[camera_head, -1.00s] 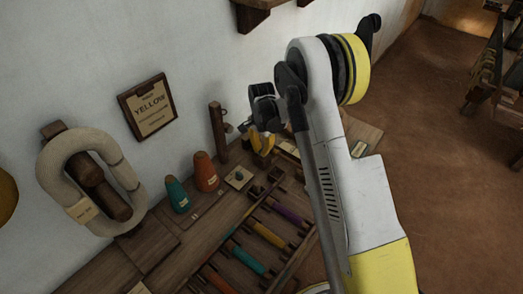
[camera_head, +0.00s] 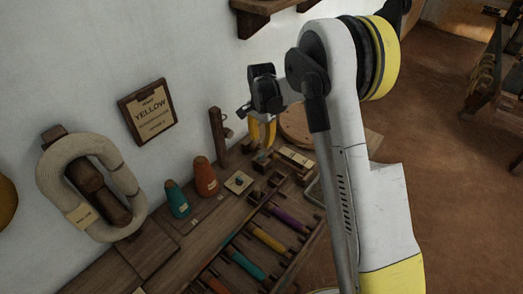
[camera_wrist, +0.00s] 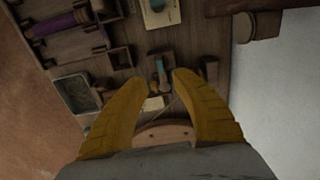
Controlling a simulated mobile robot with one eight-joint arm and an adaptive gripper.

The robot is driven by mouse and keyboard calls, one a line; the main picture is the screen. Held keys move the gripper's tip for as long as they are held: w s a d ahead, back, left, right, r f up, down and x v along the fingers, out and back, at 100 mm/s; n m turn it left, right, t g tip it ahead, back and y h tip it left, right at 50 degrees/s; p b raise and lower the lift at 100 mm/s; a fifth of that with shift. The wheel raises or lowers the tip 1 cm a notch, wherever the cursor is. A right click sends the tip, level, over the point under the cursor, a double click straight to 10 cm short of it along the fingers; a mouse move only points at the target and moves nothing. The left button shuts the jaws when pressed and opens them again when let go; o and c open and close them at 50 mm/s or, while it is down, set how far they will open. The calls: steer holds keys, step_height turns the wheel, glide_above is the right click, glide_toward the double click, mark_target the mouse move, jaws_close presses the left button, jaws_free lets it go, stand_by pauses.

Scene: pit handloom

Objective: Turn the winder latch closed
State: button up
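My gripper (camera_head: 262,146) hangs over the far end of the wooden bench in the head view. In the wrist view its two yellow fingers (camera_wrist: 145,82) are spread apart with nothing held between them. A small upright fitting with a bluish part (camera_wrist: 160,72), possibly the winder latch, shows just beyond and between the fingertips. It appears apart from them. A round wooden disc (camera_wrist: 165,133) lies below, partly hidden by the fingers; it also shows in the head view (camera_head: 297,122). I cannot tell the latch's position.
A wooden post (camera_head: 217,138) stands by the wall, left of my gripper. Orange (camera_head: 205,177) and teal (camera_head: 177,200) cones, a small card (camera_head: 238,183) and a rack of coloured bobbins (camera_head: 268,240) occupy the bench. A metal tray (camera_wrist: 76,92) lies left in the wrist view.

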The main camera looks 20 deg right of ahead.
steer(key=shift+r, duration=1.95)
steer(key=s+r+n+t, duration=0.3)
steer(key=s+r+n, duration=0.2)
steer(key=s+r, duration=0.9)
steer(key=s+r+n+t, duration=0.1)
steer(key=s+n+t, duration=0.3)
steer(key=s, duration=1.2)
steer(key=shift+r+n, duration=0.25)
steer(key=shift+n, duration=0.75)
